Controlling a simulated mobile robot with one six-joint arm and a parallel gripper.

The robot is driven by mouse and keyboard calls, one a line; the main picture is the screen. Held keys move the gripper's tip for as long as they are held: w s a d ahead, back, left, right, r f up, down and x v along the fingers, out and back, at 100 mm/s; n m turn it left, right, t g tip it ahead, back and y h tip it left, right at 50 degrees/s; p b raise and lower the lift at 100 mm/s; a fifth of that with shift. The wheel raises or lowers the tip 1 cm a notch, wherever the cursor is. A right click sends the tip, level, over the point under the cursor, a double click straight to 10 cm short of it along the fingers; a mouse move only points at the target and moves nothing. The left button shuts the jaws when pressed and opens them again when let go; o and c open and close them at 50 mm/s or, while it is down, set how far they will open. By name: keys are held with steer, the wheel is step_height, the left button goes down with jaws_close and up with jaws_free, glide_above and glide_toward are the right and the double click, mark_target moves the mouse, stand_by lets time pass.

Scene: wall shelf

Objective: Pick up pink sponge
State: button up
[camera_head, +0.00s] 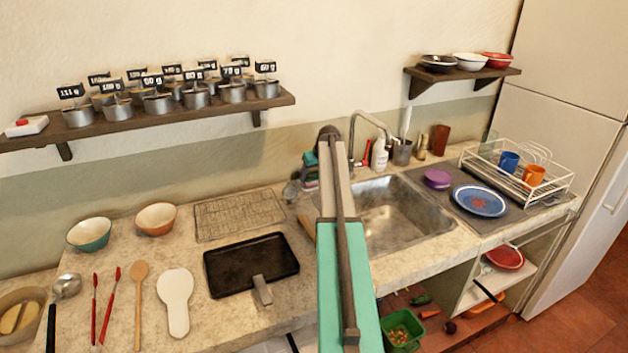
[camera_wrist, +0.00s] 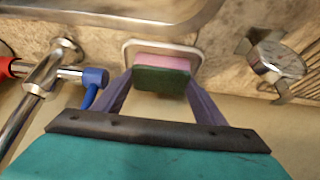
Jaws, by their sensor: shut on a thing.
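The pink sponge (camera_wrist: 162,62) has a dark green scouring side and shows in the middle of the wrist view. It is at a pale, rounded holder or dish on the counter behind the sink; whether it still touches this holder I cannot tell. My gripper (camera_wrist: 161,77) is shut on the sponge, with one finger on each side of it. In the head view my arm crosses the middle of the picture and hides most of the gripper. A small patch of teal and pink (camera_head: 310,170) shows just left of the arm, near the wall.
The faucet (camera_head: 366,130) stands close by; in the wrist view its blue-handled tap (camera_wrist: 92,78) is left of the gripper. A metal strainer-like thing (camera_wrist: 277,62) is on the right. The sink (camera_head: 400,218) is empty. A dark tray (camera_head: 235,268) lies on the left counter.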

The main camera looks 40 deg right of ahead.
mark_target(312, 174)
steer(key=shift+r, duration=0.2)
steer(key=shift+r+b, duration=0.65)
steer(key=shift+r, duration=0.45)
steer(key=shift+s+a+r, duration=0.25)
steer(key=shift+s+r, duration=0.05)
steer(key=shift+r, duration=0.15)
steer(key=s+a+r+b, duration=0.1)
steer(key=s+a+b, duration=0.2)
steer(key=s+a, duration=0.6)
steer(key=s, duration=0.3)
steer(key=shift+s+r+b, duration=0.15)
steer(key=shift+r+b, duration=0.1)
steer(key=shift+b, duration=0.1)
